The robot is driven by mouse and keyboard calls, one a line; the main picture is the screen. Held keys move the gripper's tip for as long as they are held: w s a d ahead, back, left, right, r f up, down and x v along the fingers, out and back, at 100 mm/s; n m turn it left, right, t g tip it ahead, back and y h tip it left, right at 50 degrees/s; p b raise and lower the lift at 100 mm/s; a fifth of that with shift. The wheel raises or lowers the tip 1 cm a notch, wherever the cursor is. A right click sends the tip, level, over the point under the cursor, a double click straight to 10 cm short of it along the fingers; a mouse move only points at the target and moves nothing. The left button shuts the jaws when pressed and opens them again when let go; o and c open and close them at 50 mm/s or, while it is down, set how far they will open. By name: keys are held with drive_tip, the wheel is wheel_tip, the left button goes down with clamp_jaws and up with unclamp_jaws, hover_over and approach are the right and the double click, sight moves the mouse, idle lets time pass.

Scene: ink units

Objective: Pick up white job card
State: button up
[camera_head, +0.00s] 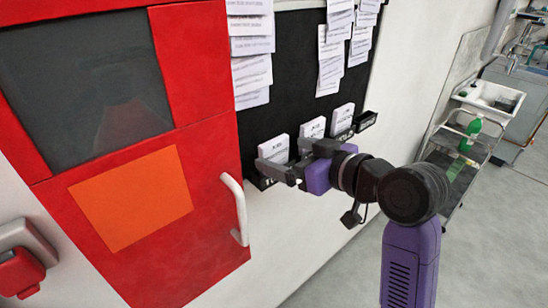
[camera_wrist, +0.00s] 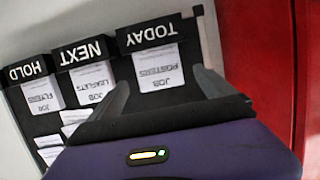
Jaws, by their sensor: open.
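White job cards stand in black labelled holders on a black board. The card reading "JOB POSTERS" (camera_wrist: 158,68) is in the TODAY holder (camera_wrist: 160,33). It also shows in the head view (camera_head: 273,149). The "JOB LEAFLETS" card (camera_wrist: 91,80) is in the NEXT holder (camera_wrist: 86,52), and it also shows in the head view (camera_head: 312,129). The "JOB FLYERS" card (camera_wrist: 42,95) is in the HOLD holder (camera_wrist: 26,70). My gripper (camera_wrist: 163,84) is open and empty, its fingers on either side of the posters card. In the head view my gripper (camera_head: 284,173) is just below that card; contact is unclear.
A red cabinet (camera_head: 205,210) with a white handle (camera_head: 237,208) stands close left of the holders. More papers (camera_head: 251,45) hang higher on the black board (camera_head: 297,60). A trolley with a green bottle (camera_head: 470,135) and clear floor lie to the right.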

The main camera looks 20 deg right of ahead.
sight(277, 150)
drive_tip(key=shift+p+x, duration=0.4)
drive_tip(key=shift+x, duration=1.95)
drive_tip(key=c, duration=1.5)
drive_tip(key=shift+o, duration=0.2)
drive_tip(key=shift+r, duration=0.1)
